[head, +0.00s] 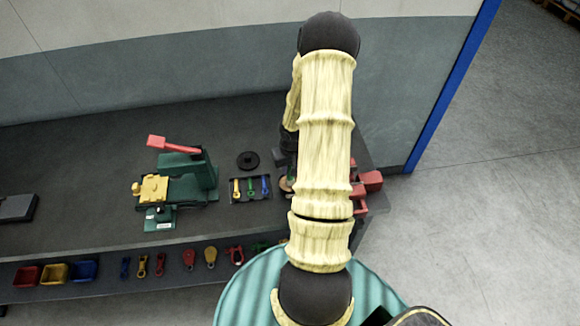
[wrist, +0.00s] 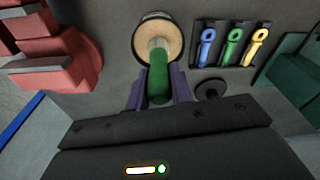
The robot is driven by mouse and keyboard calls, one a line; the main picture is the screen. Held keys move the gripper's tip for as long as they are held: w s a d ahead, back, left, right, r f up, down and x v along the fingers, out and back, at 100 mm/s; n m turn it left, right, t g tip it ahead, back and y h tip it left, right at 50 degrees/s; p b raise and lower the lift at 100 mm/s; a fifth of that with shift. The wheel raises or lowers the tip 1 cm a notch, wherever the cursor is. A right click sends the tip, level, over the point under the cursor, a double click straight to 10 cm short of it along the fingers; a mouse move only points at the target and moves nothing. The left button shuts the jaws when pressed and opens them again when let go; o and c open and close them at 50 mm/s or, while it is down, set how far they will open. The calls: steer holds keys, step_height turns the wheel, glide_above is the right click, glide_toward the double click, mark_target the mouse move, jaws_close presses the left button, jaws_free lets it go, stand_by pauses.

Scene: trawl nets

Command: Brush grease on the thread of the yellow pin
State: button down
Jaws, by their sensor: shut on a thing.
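The yellow pin (wrist: 255,46) lies in a dark tray (wrist: 226,67) beside a green pin (wrist: 230,46) and a blue pin (wrist: 207,47). In the head view the yellow pin (head: 237,187) is at the tray's left. My gripper (wrist: 160,88), with purple fingers, is shut on a green-handled brush (wrist: 158,78). The brush's pale head points at a round tan-topped grease pot (wrist: 143,38) with a dark rim; whether it touches the grease I cannot tell. The pot (head: 286,184) shows partly behind my arm in the head view, which hides the brush.
A green fixture with a red lever (head: 182,172) and yellow block stands left of the tray. A black disc (head: 248,160) lies behind the tray. Red clamp-like parts (head: 370,181) are at the bench's right end. Bins and several shackles line the lower front shelf (head: 110,281).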

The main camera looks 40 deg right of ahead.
steer(key=shift+s+f, duration=0.1)
steer(key=shift+f, duration=0.25)
stand_by(1.4)
steer(key=shift+r+p, duration=3.05)
steer(key=shift+r, duration=0.55)
steer(key=shift+f, duration=0.1)
